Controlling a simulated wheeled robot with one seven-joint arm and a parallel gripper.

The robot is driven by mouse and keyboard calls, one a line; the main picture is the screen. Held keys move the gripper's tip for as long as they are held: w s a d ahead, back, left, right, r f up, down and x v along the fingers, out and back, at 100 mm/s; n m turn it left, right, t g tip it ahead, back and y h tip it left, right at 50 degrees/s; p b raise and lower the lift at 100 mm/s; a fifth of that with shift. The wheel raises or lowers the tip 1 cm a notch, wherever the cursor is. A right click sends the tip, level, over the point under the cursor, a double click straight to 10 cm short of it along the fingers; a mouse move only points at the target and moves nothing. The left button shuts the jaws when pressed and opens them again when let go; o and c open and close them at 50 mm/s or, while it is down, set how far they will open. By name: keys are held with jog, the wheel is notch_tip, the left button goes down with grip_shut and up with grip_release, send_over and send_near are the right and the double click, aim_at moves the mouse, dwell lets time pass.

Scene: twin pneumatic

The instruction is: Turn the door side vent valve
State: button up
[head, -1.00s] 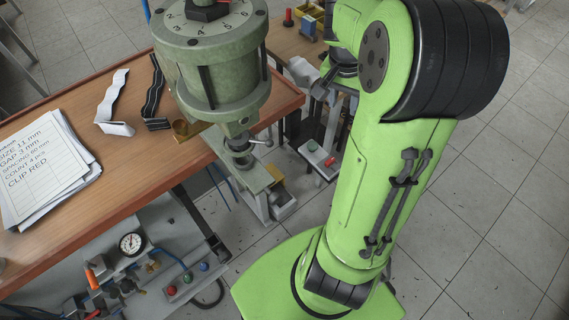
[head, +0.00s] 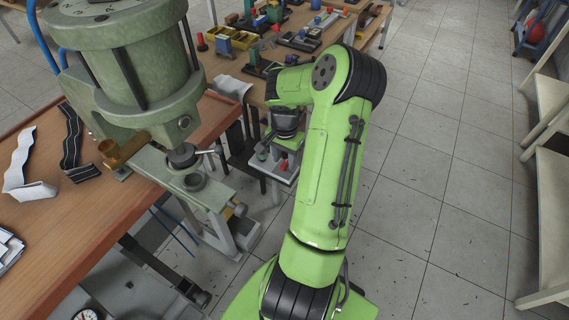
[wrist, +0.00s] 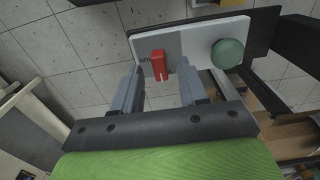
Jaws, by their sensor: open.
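A red lever (wrist: 159,66), the likely vent valve, sits on a grey and white panel (wrist: 197,38) in the wrist view. A round green knob (wrist: 228,53) is to its right. My gripper (wrist: 160,72) is open and empty. Its two grey fingers lie left and right of the red lever in the picture; I cannot tell whether they reach its depth, and no contact shows. In the head view the red lever (head: 283,165) and green knob (head: 262,153) show small below my wrist, and my fingers are hard to make out there.
A large green press (head: 120,60) stands on the wooden table (head: 118,212) at left. A farther bench (head: 345,30) carries several small fixtures. Pale shelving (head: 552,120) stands at the right edge. The tiled floor (head: 430,190) between is clear.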

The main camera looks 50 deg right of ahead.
jog(key=shift+f, duration=0.65)
grip_shut()
